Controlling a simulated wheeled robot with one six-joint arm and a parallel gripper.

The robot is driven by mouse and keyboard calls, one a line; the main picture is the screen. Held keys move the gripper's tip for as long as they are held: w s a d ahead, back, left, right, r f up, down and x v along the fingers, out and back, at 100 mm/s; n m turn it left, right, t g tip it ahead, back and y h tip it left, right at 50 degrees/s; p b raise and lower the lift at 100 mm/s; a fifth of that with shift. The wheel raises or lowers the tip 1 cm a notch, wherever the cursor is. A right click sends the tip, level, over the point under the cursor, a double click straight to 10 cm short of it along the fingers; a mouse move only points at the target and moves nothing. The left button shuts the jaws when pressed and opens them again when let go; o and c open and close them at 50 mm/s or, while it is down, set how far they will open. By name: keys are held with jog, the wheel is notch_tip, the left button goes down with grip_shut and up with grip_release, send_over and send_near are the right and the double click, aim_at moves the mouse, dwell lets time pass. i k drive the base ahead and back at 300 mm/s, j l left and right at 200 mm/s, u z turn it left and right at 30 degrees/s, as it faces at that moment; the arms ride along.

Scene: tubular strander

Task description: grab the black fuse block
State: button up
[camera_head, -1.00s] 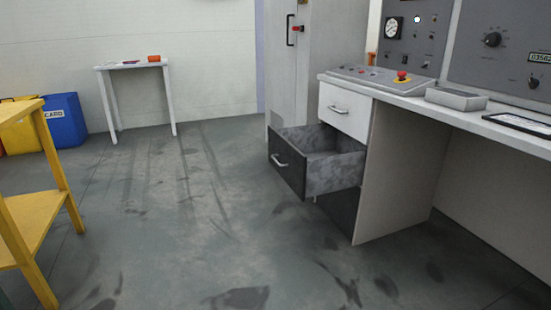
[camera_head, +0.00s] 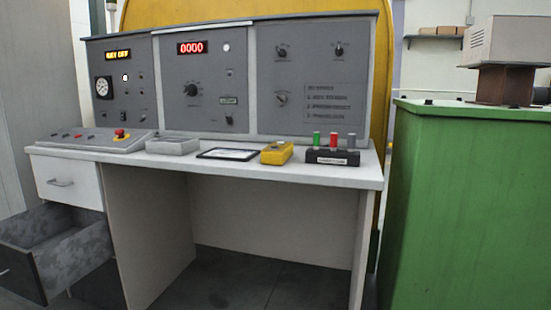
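A black block (camera_head: 333,157) with a pale label on its front sits near the right end of the white desk top (camera_head: 365,174). Three short upright cylinders, green, red and grey, stand on it in a row. It looks like the fuse block, but the label is too small to read. Nothing covers it from the front. My gripper is not in view.
A yellow handheld device (camera_head: 277,153), a framed sheet (camera_head: 228,154) and a grey tray (camera_head: 172,146) lie left of the block. The open drawer (camera_head: 62,250) juts out at lower left. A green cabinet (camera_head: 470,210) stands close at right. The space under the desk is open.

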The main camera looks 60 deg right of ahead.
aim_at(324, 156)
jog(key=z, duration=2.4)
